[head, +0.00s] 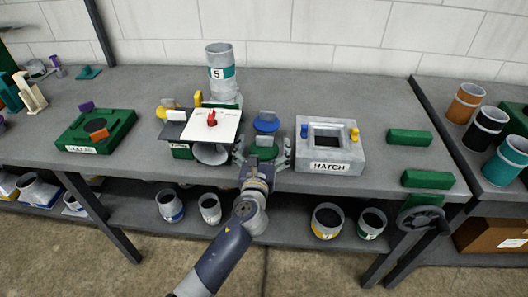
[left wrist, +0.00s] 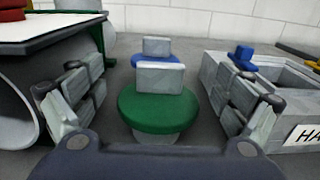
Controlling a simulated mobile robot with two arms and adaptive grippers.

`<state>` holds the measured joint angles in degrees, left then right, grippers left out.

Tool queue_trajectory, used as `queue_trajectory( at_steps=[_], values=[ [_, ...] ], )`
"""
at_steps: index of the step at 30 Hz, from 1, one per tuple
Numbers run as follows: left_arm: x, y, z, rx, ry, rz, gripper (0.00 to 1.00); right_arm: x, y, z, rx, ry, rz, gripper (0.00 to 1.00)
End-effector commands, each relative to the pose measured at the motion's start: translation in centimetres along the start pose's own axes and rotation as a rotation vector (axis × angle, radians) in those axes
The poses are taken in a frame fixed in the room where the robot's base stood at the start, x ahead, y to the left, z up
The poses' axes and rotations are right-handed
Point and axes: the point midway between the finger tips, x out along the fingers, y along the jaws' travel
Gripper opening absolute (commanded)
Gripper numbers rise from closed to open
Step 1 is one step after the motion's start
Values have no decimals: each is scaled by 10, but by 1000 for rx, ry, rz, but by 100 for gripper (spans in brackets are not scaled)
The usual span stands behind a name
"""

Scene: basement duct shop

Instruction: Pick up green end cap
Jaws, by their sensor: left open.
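The green end cap (head: 262,154) is a round disc with an upright grey tab on top, on the grey bench between the white plate and the HATCH block. In the left wrist view the green end cap (left wrist: 158,110) sits on a pale round base between my fingers. My left gripper (head: 263,158) is open around it, one finger on each side. In the left wrist view a gap shows between the cap and each finger of the left gripper (left wrist: 165,105). My right gripper is not in view.
A blue end cap (head: 266,124) with a similar tab stands just behind. The HATCH block (head: 315,153) is close on the right; a white plate (head: 201,125) with a red handle is close on the left. Green bars (head: 410,138) lie farther right.

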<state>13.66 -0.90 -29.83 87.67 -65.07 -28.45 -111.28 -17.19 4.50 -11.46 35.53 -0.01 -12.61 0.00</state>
Motion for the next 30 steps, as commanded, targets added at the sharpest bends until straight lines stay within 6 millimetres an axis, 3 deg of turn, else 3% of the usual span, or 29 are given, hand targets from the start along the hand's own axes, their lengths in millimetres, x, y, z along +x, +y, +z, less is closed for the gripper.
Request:
queue_trajectory(
  at_steps=[6,14,21,30],
  values=[
    [22,0,0,0,0,-1,94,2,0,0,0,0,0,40],
    [24,0,0,-1,0,-1,94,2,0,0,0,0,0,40],
    [23,0,-1,-1,0,-1,44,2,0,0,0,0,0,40],
    [23,0,0,-1,0,-1,43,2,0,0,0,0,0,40]
  ],
)
